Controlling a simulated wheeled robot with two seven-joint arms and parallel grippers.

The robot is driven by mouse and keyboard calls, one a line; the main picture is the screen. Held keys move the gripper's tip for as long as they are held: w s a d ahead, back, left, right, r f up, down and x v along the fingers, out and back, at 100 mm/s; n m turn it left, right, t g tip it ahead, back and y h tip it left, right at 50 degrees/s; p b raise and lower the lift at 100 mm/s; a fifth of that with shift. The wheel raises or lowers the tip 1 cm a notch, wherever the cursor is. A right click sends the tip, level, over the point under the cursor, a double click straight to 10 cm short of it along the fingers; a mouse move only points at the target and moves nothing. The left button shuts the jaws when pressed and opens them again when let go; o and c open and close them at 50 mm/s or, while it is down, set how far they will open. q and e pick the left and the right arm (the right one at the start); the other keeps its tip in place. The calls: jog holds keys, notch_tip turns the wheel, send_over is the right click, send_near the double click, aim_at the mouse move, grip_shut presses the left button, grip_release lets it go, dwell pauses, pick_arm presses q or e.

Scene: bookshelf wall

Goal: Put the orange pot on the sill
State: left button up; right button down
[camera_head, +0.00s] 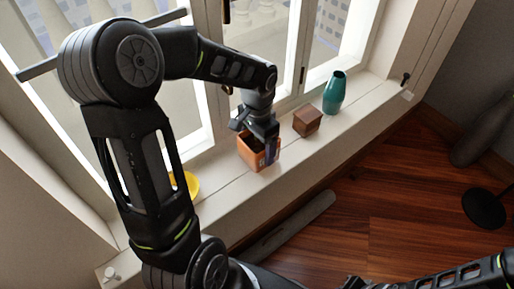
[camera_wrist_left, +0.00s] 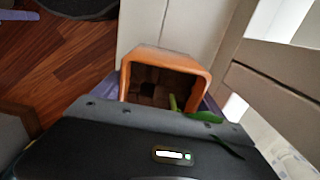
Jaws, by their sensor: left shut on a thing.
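The orange pot (camera_head: 246,152) is at the white window sill (camera_head: 223,204), under my left gripper (camera_head: 262,140). My left gripper is shut on the pot's wall. In the left wrist view the pot's square rim (camera_wrist_left: 165,54) faces the camera, with a dark inside and a bit of green at its lower right. The pot looks upright on or just above the sill; I cannot tell whether its base touches. My right arm (camera_head: 440,280) shows at the bottom right, but its gripper is out of view.
On the sill to the right of the pot stand a brown wooden box (camera_head: 307,121) and a teal vase (camera_head: 334,92). A yellow dish (camera_head: 191,184) is to the left, partly behind my arm. The window frame (camera_head: 213,75) rises behind. Wooden floor (camera_head: 365,190) lies in front.

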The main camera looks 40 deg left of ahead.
aim_at(257, 142)
pick_arm(q)
jog(key=shift+w+a+f, duration=0.1)
jog(key=shift+a+f, duration=0.1)
jog(key=shift+f, duration=0.4)
jog(key=shift+f, duration=0.2)
jog(key=o, duration=1.9)
jog(key=shift+o, duration=0.2)
jog(key=shift+r, duration=0.25)
notch_tip(257, 142, up, 7)
jog(key=shift+r+p, duration=0.2)
jog(key=shift+p, duration=0.4)
